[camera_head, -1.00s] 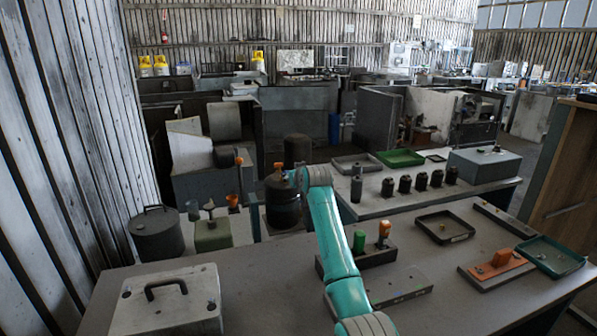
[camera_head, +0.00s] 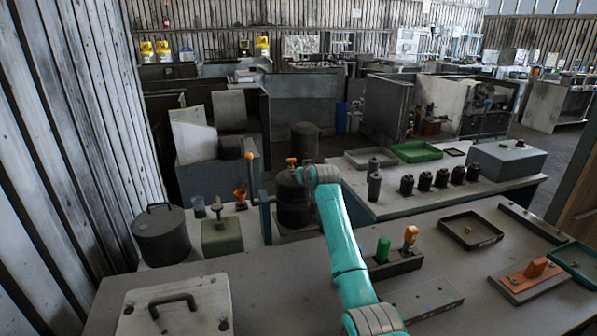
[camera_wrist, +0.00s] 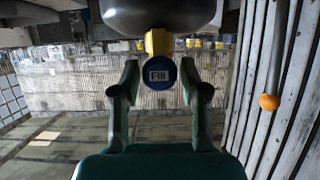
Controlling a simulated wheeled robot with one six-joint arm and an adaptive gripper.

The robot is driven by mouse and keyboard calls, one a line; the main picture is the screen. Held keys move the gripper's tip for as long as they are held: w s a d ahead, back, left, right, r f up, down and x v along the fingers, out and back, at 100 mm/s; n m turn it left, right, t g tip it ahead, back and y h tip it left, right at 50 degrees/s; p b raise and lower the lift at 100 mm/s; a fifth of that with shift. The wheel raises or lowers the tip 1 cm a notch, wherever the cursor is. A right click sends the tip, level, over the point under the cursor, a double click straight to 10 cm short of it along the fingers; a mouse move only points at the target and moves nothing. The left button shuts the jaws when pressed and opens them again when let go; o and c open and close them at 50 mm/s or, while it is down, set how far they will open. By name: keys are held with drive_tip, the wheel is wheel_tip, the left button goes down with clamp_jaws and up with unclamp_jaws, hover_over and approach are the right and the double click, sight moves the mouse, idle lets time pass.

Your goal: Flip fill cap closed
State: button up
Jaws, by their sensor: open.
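The fill cap (camera_wrist: 160,76) is a round blue disc with a "Fill" label, facing the wrist camera. It sits at the end of a brass-yellow fitting (camera_wrist: 158,42) on a dark rounded vessel (camera_wrist: 160,16); the wrist view looks upside down. My gripper (camera_wrist: 159,67) is open, with one green finger on each side of the cap and a visible gap to both. Whether the fingertips reach as deep as the cap is unclear. In the head view, a black tank (camera_head: 293,205) with an orange-brown top fitting (camera_head: 291,161) stands beside my wrist; my fingers are hidden there.
An orange-knobbed lever (camera_head: 249,156) rises left of the tank; its knob (camera_wrist: 269,102) shows right in the wrist view. An orange funnel (camera_head: 240,195), green block (camera_head: 222,237) and dark lidded pot (camera_head: 161,234) stand further left. The grey bench (camera_head: 260,270) is clear in the middle.

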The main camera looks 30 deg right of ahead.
drive_tip(key=shift+c, duration=0.3)
drive_tip(key=c, duration=0.7)
drive_tip(key=shift+r+g, duration=0.1)
drive_tip(key=shift+g, duration=0.2)
drive_tip(key=shift+c, duration=0.2)
drive_tip(key=shift+w+d+r+g+y, duration=0.1)
drive_tip(key=shift+w+r+g+y, duration=0.1)
drive_tip(key=shift+g, duration=0.35)
drive_tip(key=shift+w+d+r+g+y, duration=0.1)
drive_tip(key=shift+g+y, duration=0.1)
drive_tip(key=shift+g, duration=0.35)
drive_tip(key=shift+w+r+g+y, duration=0.1)
drive_tip(key=shift+w+g+y, duration=0.1)
drive_tip(key=shift+g, duration=0.45)
drive_tip(key=shift+w+g+y, duration=0.1)
drive_tip(key=shift+g+y, duration=0.1)
drive_tip(key=shift+g, duration=0.45)
drive_tip(key=shift+w+g, duration=0.1)
drive_tip(key=shift+g, duration=0.2)
drive_tip(key=o, duration=0.8)
